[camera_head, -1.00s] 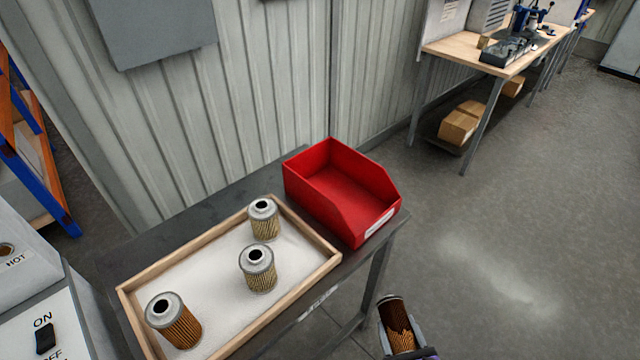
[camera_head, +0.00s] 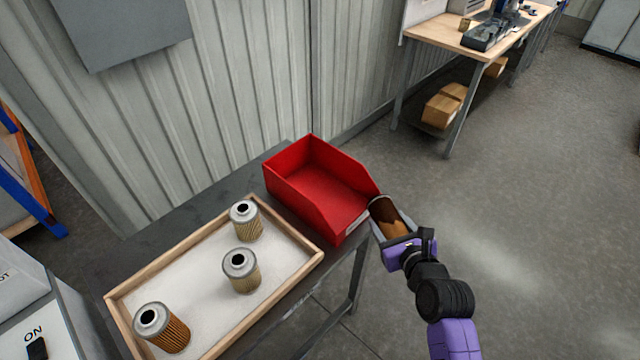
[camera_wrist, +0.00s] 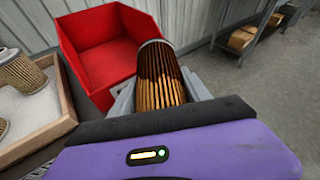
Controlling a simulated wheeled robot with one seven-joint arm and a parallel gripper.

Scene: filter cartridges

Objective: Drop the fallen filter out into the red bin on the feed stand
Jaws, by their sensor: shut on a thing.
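The red bin (camera_head: 318,188) stands empty on the dark feed stand (camera_head: 205,190), at the right end beside the tray; it also fills the upper left of the wrist view (camera_wrist: 103,60). My gripper (camera_head: 393,228) is shut on the fallen filter (camera_head: 387,213), a brown pleated cartridge. In the wrist view the filter (camera_wrist: 166,78) lies between the fingers, its far end pointing toward the bin's right side. The filter is just right of the bin's low front corner, outside the bin. The fingers hide part of the filter.
A wooden tray (camera_head: 112,303) with white lining holds three upright filters left of the bin. A corrugated wall rises behind the stand. A workbench (camera_head: 440,38) with boxes below stands at the back right. Open floor lies to the right.

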